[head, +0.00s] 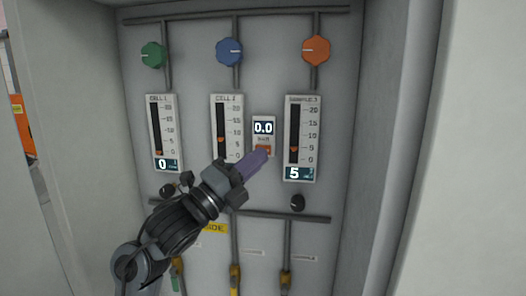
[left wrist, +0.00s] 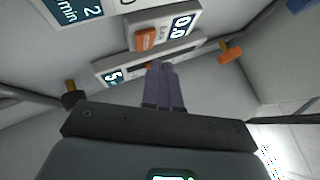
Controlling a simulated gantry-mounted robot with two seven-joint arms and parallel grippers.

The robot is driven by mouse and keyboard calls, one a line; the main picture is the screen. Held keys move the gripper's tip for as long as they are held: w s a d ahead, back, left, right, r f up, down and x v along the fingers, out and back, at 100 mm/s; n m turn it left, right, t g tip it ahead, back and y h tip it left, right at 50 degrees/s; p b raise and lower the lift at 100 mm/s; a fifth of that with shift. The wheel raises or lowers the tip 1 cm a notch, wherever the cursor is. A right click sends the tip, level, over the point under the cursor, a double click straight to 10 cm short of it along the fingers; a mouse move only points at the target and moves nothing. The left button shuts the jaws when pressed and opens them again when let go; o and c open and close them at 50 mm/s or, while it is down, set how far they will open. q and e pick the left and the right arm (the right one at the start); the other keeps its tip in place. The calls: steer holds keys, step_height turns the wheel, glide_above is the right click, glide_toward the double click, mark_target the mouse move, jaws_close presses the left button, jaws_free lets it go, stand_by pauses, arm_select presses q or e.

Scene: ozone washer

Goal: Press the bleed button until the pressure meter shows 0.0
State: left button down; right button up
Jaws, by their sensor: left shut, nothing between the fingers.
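The pressure meter (head: 263,127) is a small white panel reading 0.0, between the middle and right flow gauges. It also shows, turned sideways, in the left wrist view (left wrist: 181,26). The orange bleed button (head: 263,149) sits just below the readout and shows whole in the left wrist view (left wrist: 145,39). My left gripper (head: 258,160) is shut and empty, its purple fingers pointing at the panel. In the head view the fingertips overlap the button's lower edge; in the left wrist view they appear beside it. I cannot tell whether they touch it. My right gripper is not in view.
Flow gauges stand left (head: 164,133), middle (head: 227,128) and right (head: 302,138) on the panel. Green (head: 153,55), blue (head: 229,51) and orange (head: 316,50) knobs are above. A black knob (head: 297,203) and yellow-handled valves (head: 235,276) are below. Cabinet walls flank the panel.

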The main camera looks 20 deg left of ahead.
arm_select(q)
steer(key=shift+s+d+b, duration=0.2)
steer(key=shift+s, duration=0.9)
steer(key=shift+s+d+b, duration=0.15)
steer(key=shift+s+d, duration=0.05)
steer(key=shift+s, duration=0.9)
steer(key=shift+w+f, duration=0.1)
step_height(320, 180, down, 16)
steer(key=w+d+n+g+y+p, duration=0.1)
steer(key=w+n+g+y+p, duration=0.1)
steer(key=g+p, duration=0.15)
steer(key=s+d+f+n+g+y+p, duration=0.15)
steer(key=s+f, duration=0.25)
steer(key=f, duration=0.5)
steer(key=s+f+n+g+y+p, duration=0.1)
steer(key=s+f+n+y+p, duration=0.2)
steer(key=f, duration=0.7)
steer(key=s+a+f+n+g+y+p, duration=0.1)
steer(key=s+f+n+g+p, duration=0.15)
steer(key=s+f+n, duration=0.4)
steer(key=s+a+f+n+g+y+p, duration=0.1)
steer(key=s+f+g, duration=0.25)
steer(key=s, duration=0.55)
steer(key=s+a+f+n+g+y, duration=0.1)
steer(key=s+a+n+g, duration=0.3)
steer(key=s+n, duration=0.7)
steer(key=shift+s+f+n+y, duration=0.2)
steer(key=shift+f+n+y, duration=0.1)
steer(key=shift+y, duration=0.55)
